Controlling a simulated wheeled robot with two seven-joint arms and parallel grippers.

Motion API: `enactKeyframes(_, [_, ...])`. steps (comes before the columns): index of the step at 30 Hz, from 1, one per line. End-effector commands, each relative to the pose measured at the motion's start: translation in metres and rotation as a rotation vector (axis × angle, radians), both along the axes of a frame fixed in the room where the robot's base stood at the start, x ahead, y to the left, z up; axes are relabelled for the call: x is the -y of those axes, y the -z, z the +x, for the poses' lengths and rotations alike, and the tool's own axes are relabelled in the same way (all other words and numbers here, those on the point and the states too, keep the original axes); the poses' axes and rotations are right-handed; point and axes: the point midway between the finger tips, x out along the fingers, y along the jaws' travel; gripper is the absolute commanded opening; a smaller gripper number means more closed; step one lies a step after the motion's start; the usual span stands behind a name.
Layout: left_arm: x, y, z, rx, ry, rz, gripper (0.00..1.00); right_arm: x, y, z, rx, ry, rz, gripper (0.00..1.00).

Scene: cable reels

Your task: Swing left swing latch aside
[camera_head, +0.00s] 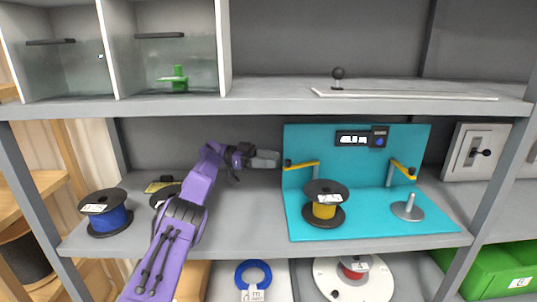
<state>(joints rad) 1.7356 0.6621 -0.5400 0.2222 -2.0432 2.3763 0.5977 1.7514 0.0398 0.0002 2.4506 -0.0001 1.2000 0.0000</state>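The left swing latch (302,165) is a yellow bar with a black knob at its left end. It sticks out from the teal back panel (350,160), above the reel of yellow cable (325,208). My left gripper (274,159), grey on a purple arm, is just left of the knob, with a small gap seen in this view. Whether its fingers are open is too small to tell. The right swing latch (403,169) is a similar yellow bar, above a bare grey post (409,207). My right gripper does not show.
A reel of blue cable (107,215) stands at the shelf's left. A dark reel (166,194) is partly hidden behind my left arm. The upper shelf edge (270,106) runs above my gripper. The grey shelf (255,215) is clear between my arm and the teal base.

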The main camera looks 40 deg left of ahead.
Motion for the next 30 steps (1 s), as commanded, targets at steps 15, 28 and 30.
enactKeyframes(15, [-0.007, -0.005, -0.003, 0.025, -0.013, -0.02, 0.12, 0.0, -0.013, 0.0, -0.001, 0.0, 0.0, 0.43])
enactKeyframes(28, [-0.207, -0.085, -0.008, 0.455, -0.763, -1.568, 0.0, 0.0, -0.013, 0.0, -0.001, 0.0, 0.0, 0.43])
enactKeyframes(30, [-0.215, -0.065, -0.019, 0.444, -0.753, -1.855, 0.0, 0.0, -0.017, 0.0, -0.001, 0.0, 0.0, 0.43])
